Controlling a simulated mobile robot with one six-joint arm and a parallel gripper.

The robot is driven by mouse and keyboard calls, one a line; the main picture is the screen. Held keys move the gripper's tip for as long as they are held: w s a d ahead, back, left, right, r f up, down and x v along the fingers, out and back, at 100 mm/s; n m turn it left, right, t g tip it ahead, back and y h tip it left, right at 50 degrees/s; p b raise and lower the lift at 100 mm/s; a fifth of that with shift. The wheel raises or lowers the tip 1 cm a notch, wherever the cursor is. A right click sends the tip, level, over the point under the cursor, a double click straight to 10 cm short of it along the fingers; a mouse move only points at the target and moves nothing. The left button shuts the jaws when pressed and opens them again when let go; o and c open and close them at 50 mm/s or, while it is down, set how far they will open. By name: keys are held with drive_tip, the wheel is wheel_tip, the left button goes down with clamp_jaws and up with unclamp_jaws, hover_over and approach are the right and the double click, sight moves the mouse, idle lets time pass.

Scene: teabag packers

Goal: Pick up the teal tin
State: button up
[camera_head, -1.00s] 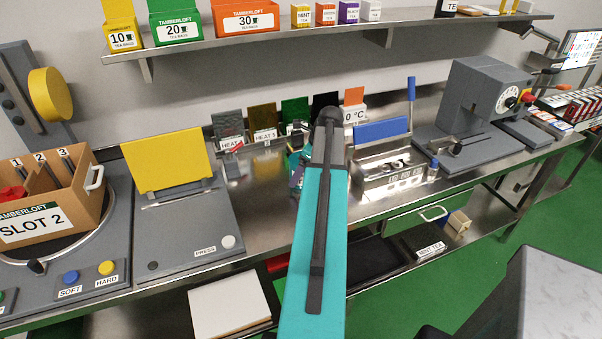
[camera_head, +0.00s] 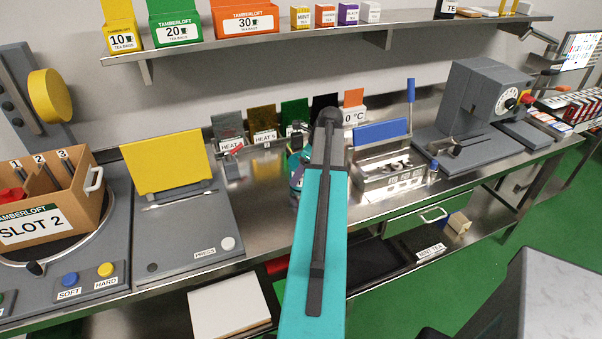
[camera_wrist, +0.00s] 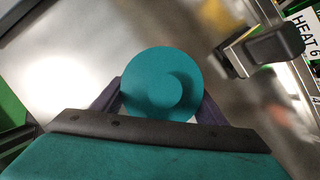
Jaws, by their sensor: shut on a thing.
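The teal tin (camera_wrist: 160,80) shows in the wrist view as a round teal lid with a smaller raised disc on it. My gripper (camera_wrist: 162,98) has one dark finger on each side of the tin and is shut on it. In the head view my teal arm reaches over the steel counter and hides most of the gripper. Only a small part of the tin and gripper area shows left of the arm's end. I cannot tell from these views whether the tin touches the counter.
A yellow-lidded press (camera_head: 168,162) stands left on the steel counter (camera_head: 262,205). Upright coloured plates with HEAT labels (camera_head: 265,118) line the back. A shelf (camera_head: 330,38) runs above.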

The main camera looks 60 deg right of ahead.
drive_tip(key=shift+r+b, duration=0.75)
drive_tip(key=shift+r, duration=0.9)
drive_tip(key=s+a+b, duration=0.1)
drive_tip(key=s, duration=0.7)
drive_tip(key=s+a+r+b, duration=0.1)
drive_tip(key=s+b, duration=0.1)
drive_tip(key=s, duration=0.5)
drive_tip(key=shift+s+a+r+b, duration=0.25)
drive_tip(key=shift+s+a+b, duration=0.05)
drive_tip(key=shift+s+a, duration=0.05)
drive_tip(key=shift+r, duration=0.1)
